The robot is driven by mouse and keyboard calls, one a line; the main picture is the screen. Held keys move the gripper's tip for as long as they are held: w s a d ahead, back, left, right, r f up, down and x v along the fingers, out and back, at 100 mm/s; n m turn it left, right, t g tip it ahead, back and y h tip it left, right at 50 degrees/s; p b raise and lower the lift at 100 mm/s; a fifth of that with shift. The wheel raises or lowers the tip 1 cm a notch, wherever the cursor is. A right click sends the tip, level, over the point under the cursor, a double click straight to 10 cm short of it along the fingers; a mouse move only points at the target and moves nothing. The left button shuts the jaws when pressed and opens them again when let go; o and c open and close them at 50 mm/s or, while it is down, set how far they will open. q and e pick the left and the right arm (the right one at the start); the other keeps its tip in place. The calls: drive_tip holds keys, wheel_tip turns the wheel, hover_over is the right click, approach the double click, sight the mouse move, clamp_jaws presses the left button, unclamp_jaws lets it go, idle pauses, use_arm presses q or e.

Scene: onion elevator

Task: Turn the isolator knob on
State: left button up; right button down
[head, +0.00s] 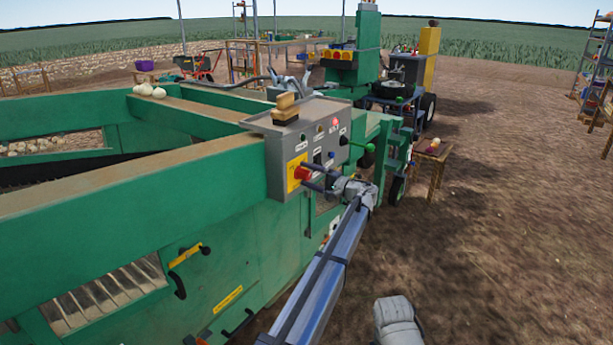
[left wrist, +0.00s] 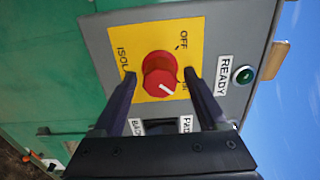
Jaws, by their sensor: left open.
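The red isolator knob (head: 301,173) is on a yellow plate on the grey control box of the green machine. In the left wrist view the knob (left wrist: 158,74) has a white line pointing to the lower right, toward the partly covered ON label. The OFF label (left wrist: 184,40) is at the upper right of the knob. My left gripper (head: 306,176) is open in front of the box. Its fingers (left wrist: 160,73) stand to either side of the knob, with a gap showing on both sides. My right gripper is not in view.
Green beams lie to the left. Open soil (head: 520,200) lies to the right.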

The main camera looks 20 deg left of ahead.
use_arm(q)
drive_tip(key=v, duration=0.7)
drive_tip(key=s+a+f+n+g+h, duration=0.1)
drive_tip(key=s+a+f+g+h, duration=0.2)
drive_tip(key=s+f, duration=0.55)
drive_tip(key=s+a+f+n+g+h, duration=0.1)
drive_tip(key=s+a+f+h, duration=0.3)
drive_tip(key=s, duration=0.7)
drive_tip(key=s+d+f+n+h, duration=0.1)
drive_tip(key=s+d+f+h, duration=0.2)
drive_tip(key=s, duration=0.4)
drive_tip(key=s+d+f+g+h, duration=0.1)
drive_tip(key=s+d+f+h, duration=0.25)
drive_tip(key=s, duration=0.45)
drive_tip(key=s+d+f+n+h, duration=0.1)
drive_tip(key=s+d+f+h, duration=0.25)
drive_tip(key=s, duration=0.35)
drive_tip(key=s+d+r+m+p, duration=0.1)
drive_tip(key=d+r+p, duration=0.2)
drive_tip(key=r+p, duration=0.4)
drive_tip(key=s+d+r+m+g+p, duration=0.1)
drive_tip(key=s+d+r+p, duration=0.1)
drive_tip(key=d+r+p, duration=0.2)
drive_tip(key=s+d+r+m+y+p, duration=0.1)
drive_tip(key=s+d+r+p, duration=0.1)
drive_tip(key=r+p, duration=0.8)
drive_tip(key=shift+d+r+m, duration=0.3)
drive_tip(key=shift+d+r, duration=0.3)
drive_tip(key=shift+d, duration=0.15)
